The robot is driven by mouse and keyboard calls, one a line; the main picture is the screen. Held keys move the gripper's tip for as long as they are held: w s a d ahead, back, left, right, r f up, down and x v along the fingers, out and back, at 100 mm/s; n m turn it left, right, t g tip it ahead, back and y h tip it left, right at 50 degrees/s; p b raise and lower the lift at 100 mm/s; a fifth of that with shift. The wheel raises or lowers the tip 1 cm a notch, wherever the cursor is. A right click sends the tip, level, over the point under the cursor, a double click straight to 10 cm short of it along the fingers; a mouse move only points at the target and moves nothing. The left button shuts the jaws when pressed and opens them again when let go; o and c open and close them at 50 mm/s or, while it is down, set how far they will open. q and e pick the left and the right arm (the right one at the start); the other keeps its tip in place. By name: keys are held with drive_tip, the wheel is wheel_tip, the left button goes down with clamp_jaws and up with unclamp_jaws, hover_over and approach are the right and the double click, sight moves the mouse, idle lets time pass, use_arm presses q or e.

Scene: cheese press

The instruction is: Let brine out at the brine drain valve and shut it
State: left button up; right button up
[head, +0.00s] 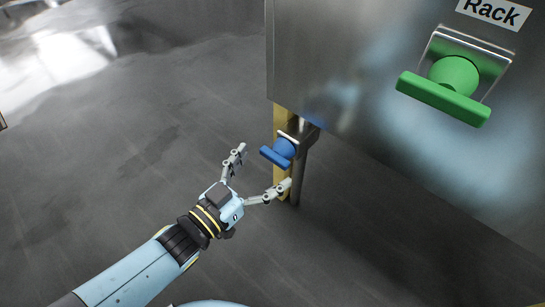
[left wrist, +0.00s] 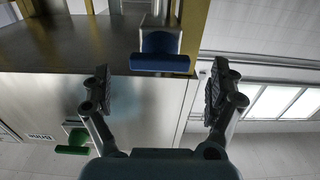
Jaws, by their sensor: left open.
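The brine drain valve appears to be the blue T-shaped handle (head: 280,152) low on the corner post of the steel cabinet, on a metal fitting. My left gripper (head: 264,170) is open and empty, just left of and below the blue handle, with its fingers spread toward it. In the left wrist view the blue handle (left wrist: 160,62) lies ahead, above and between the two open fingertips (left wrist: 163,88), apart from them. Its bar runs sideways there. I cannot see any brine flowing. My right gripper is not in view.
A larger green T-handle (head: 447,88) sits on the steel cabinet (head: 340,60) under a label reading "Rack" (head: 493,10). It also shows in the left wrist view (left wrist: 75,143). A yellowish post (head: 282,125) stands behind the blue handle. The grey floor (head: 110,170) at left is clear.

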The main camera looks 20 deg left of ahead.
use_arm(q)
drive_tip(key=v, duration=0.8)
